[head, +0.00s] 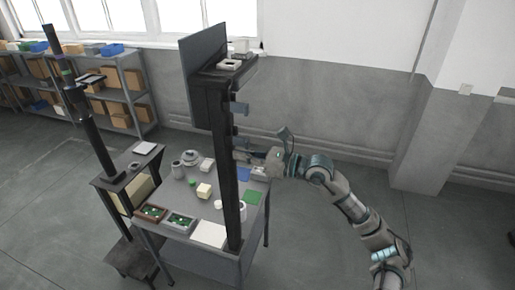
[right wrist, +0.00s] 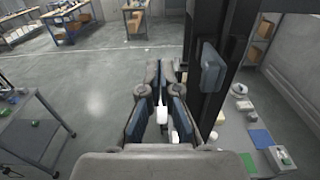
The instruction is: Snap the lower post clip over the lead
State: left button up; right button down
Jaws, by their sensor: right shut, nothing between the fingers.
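A dark upright post (head: 228,165) stands at the table's right side. An upper blue-grey clip (head: 240,108) sticks out from its right face. The lower clip (head: 240,142) is below it, partly hidden by my right gripper. In the right wrist view a blue-grey clip (right wrist: 212,68) shows on the dark post, right of the fingers; I cannot tell which clip it is. My right gripper (head: 243,156) is shut and empty, close beside the post near the lower clip; contact is unclear. Its fingers (right wrist: 167,72) also show in the right wrist view. I cannot make out the lead. My left gripper is not in view.
The grey table (head: 180,195) holds green boards (head: 180,220), a cream block (head: 204,191) and several small parts. A second dark column (head: 95,140) stands left. Shelves with boxes (head: 120,95) line the back. The floor right of the post is free.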

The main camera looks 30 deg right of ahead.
aim_at(249, 145)
jog(key=shift+w+d+f, duration=0.1)
jog(key=shift+w+d, duration=0.4)
jog(key=shift+w, duration=0.35)
jog(key=shift+w, duration=0.3)
jog(key=shift+w+d, duration=0.35)
jog(key=shift+d, duration=0.3)
jog(key=shift+w+d, duration=0.3)
jog(key=shift+d, duration=0.35)
jog(key=shift+w+d, duration=0.25)
jog(key=shift+w, duration=0.3)
jog(key=shift+s+d+f+b, duration=0.15)
jog(key=shift+s+d+b, duration=0.25)
jog(key=shift+b, duration=0.1)
jog(key=shift+b+v, duration=1.5)
jog(key=shift+v, duration=0.3)
